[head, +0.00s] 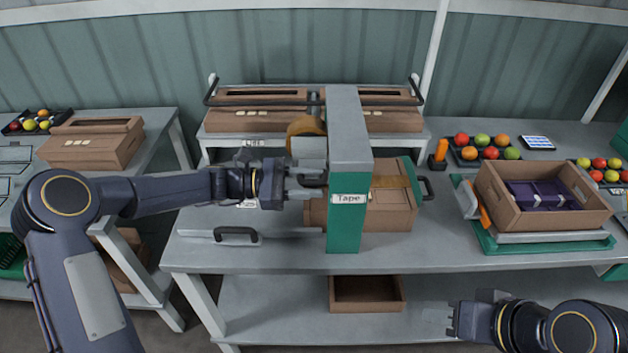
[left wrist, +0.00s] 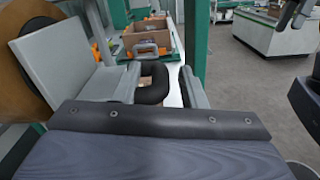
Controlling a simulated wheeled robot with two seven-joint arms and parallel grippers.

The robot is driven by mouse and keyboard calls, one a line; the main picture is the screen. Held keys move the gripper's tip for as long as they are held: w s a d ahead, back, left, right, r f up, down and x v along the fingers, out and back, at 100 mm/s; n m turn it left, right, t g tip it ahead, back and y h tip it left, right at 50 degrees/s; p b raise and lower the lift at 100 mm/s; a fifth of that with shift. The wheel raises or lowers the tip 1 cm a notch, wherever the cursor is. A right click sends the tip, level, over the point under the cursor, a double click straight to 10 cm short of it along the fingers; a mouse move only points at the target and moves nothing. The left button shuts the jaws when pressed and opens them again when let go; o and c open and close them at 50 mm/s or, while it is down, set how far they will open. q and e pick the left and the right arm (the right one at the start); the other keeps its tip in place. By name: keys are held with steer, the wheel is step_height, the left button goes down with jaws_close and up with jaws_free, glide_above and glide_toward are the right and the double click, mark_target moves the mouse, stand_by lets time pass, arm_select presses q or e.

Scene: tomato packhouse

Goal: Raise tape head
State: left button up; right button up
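The tape machine has a grey top beam and a green post (head: 343,225) labelled "Tape". The grey tape head (head: 309,147) with its brown tape roll (head: 304,127) is on the machine's left side; the head also shows in the left wrist view (left wrist: 62,60). Its black handle (left wrist: 153,88) lies between the fingertips of my left gripper (left wrist: 160,88), with a small gap to the right finger, so the gripper looks open around it. In the head view my left gripper (head: 303,186) is beside the tape head. My right gripper (head: 440,318) is low at the front right, away from the machine; its finger gap is unclear.
A closed carton (head: 395,212) lies under the machine's beam. An open carton (head: 500,207) with purple packs stands on a green-based platform at the right. Cartons on a rack (head: 222,140) stand behind. A black-handled plate (head: 200,233) lies at the bench's left front.

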arm_select(q)
steer(key=shift+d, duration=0.45)
steer(key=shift+c, duration=0.5)
jaws_close()
